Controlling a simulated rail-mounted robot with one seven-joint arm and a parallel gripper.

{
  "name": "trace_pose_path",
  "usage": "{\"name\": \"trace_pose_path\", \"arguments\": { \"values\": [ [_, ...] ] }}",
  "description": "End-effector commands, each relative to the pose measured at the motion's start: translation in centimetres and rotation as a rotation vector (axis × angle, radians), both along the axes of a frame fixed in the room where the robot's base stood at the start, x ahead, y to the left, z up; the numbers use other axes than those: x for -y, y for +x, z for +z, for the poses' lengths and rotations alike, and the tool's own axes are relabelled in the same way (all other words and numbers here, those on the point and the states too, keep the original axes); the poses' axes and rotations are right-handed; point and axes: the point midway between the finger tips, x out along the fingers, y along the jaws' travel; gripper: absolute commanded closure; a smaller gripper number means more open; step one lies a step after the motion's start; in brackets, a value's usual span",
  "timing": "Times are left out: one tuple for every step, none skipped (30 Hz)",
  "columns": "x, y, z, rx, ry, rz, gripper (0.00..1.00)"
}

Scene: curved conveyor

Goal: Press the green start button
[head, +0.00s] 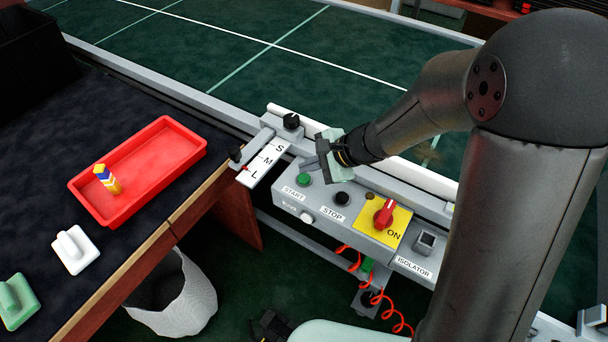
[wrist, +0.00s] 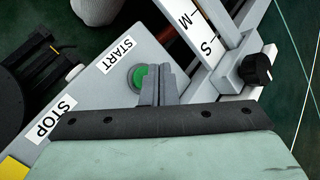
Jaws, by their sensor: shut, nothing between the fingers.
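The green start button (head: 304,179) sits on the grey control box (head: 322,218), beside the START label. It also shows in the wrist view (wrist: 139,77), where the gripper's fingers partly cover its right side. My gripper (head: 316,164) is shut and empty, its fingertips (wrist: 159,72) close by the button. I cannot tell whether they touch it. The black stop button (head: 342,199) is to the right of the green one in the head view.
A red isolator switch (head: 384,214) on a yellow plate is to the right. A lever with an S-M-L scale (head: 264,163) stands just left of the button. A red tray (head: 140,165) with a small coloured stack lies on the dark table.

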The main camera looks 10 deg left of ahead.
Motion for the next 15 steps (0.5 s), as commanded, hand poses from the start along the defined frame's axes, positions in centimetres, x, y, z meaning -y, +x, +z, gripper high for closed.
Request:
{"name": "trace_pose_path", "arguments": {
  "values": [
    [0.0, 0.0, 0.9, 0.001, 0.001, 0.000, 1.00],
    [0.0, 0.0, 1.3, 0.001, 0.001, 0.000, 1.00],
    [0.0, 0.0, 1.7, 0.002, 0.001, 0.000, 1.00],
    [0.0, 0.0, 2.0, 0.003, 0.001, 0.000, 1.00],
    [0.0, 0.1, 2.3, 0.003, 0.000, 0.000, 1.00],
    [0.0, 0.0, 2.7, 0.002, 0.000, -0.001, 1.00],
    [0.0, 0.1, 3.0, 0.002, 0.000, -0.001, 1.00],
    [0.0, 0.1, 3.3, 0.002, 0.000, -0.001, 1.00],
    [0.0, 0.1, 3.7, 0.002, 0.001, -0.002, 1.00],
    [0.0, 0.0, 4.0, 0.002, 0.001, -0.002, 1.00],
    [0.0, 0.0, 4.1, 0.002, 0.000, 0.000, 1.00],
    [0.0, 0.0, 4.3, 0.002, 0.000, 0.000, 1.00],
    [0.0, 0.0, 4.4, 0.001, 0.001, 0.000, 1.00],
    [0.0, 0.0, 4.4, 0.001, 0.000, 0.001, 1.00],
    [0.0, 0.0, 4.4, 0.001, 0.000, 0.001, 1.00]
  ]
}}
